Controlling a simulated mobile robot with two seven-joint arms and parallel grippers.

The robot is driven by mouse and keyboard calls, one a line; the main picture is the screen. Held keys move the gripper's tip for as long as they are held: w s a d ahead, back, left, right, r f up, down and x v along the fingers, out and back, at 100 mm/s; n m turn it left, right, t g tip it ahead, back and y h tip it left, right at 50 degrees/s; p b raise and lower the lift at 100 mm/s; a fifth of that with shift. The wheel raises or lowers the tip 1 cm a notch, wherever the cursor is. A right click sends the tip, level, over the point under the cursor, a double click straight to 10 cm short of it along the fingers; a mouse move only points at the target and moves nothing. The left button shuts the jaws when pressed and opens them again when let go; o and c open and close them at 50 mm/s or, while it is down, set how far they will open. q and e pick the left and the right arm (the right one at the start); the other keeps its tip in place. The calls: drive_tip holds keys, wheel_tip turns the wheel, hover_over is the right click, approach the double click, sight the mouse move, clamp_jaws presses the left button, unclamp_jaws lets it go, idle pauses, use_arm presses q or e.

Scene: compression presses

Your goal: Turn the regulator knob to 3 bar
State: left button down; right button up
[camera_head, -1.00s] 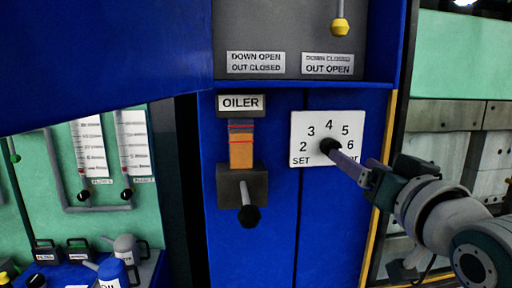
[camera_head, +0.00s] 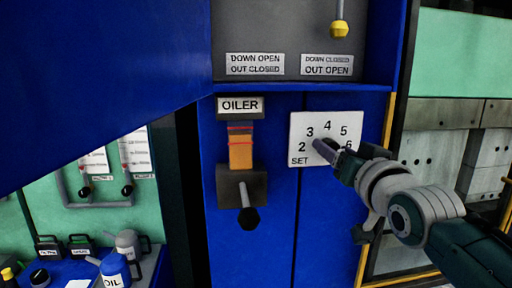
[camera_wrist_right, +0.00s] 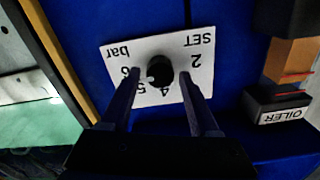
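The regulator's white dial plate (camera_head: 301,124) is on the blue panel, with numbers 2 to 6 and SET. It also shows upside down in the right wrist view (camera_wrist_right: 200,58). The round black knob (camera_wrist_right: 159,70) sits at its middle; a small light mark on its edge seems to face the 5. My right gripper (camera_wrist_right: 160,74) is open, its fingers on either side of the knob with gaps visible. My left gripper is not in view.
Left of the dial is the OILER sign (camera_head: 240,105) above an orange sight glass (camera_head: 240,153) and a black-tipped lever (camera_head: 248,216) that juts out. A yellow-tipped lever (camera_head: 340,28) hangs above the dial. A blue oil can (camera_head: 115,270) stands at lower left.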

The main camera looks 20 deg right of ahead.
clamp_jaws()
idle(0.3)
drive_tip(key=shift+n, duration=0.4)
drive_tip(key=shift+a+f+n+b, duration=0.15)
drive_tip(key=shift+n+b, duration=0.3)
drive_tip(key=shift+n, duration=6)
drive_tip(key=shift+a+f+n+b, duration=0.15)
drive_tip(key=shift+n+b, duration=0.3)
drive_tip(key=shift+n, duration=6.3)
